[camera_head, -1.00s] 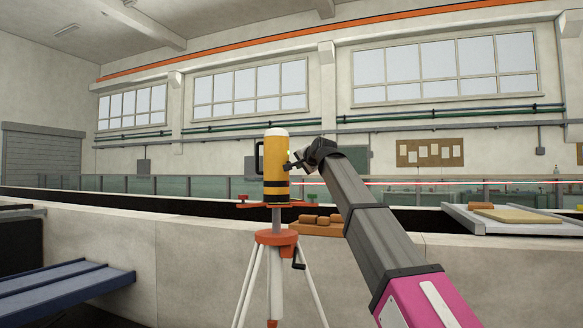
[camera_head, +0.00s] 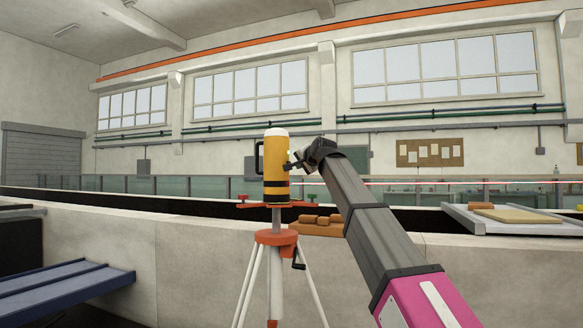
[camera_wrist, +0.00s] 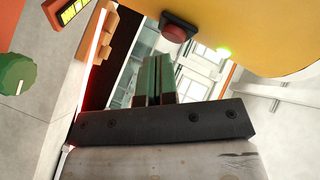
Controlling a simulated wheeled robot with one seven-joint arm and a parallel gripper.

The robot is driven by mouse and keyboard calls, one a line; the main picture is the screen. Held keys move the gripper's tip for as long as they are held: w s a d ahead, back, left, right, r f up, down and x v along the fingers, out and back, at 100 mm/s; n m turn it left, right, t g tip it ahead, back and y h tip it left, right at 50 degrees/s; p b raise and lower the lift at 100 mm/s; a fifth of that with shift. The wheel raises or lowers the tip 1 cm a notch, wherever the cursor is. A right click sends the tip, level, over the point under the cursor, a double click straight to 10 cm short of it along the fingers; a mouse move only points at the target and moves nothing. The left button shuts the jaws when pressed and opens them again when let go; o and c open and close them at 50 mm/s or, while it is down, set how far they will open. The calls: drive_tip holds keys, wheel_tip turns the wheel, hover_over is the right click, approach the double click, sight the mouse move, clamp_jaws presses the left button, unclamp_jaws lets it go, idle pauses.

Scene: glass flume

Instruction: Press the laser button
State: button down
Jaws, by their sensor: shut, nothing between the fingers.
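The yellow laser instrument (camera_head: 276,165) stands upright on a tripod with a red-orange head (camera_head: 276,237). Its side fills the top of the wrist view (camera_wrist: 250,30). My gripper (camera_head: 292,163) is beside the instrument's right side. In the wrist view its closed fingers (camera_wrist: 158,62) are together and empty. Their tips appear just below the red button; I cannot tell whether they touch it.
A red beam (camera_head: 400,184) runs to the right from the instrument. Orange-brown bricks (camera_head: 318,223) lie on the pale flume wall (camera_head: 190,245) behind the tripod. A blue bench (camera_head: 65,285) stands at lower left. A grey tray with a tan board (camera_head: 515,215) is at right.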

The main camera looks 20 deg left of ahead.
drive_tip(key=shift+a, duration=0.2)
idle(0.4)
drive_tip(key=shift+a, duration=0.3)
idle(0.4)
drive_tip(key=shift+d, duration=0.5)
drive_tip(key=shift+d, duration=0.15)
drive_tip(key=shift+s+d, duration=0.15)
drive_tip(key=shift+d, duration=1.3)
drive_tip(key=shift+s+d, duration=0.1)
drive_tip(key=shift+d, duration=1.3)
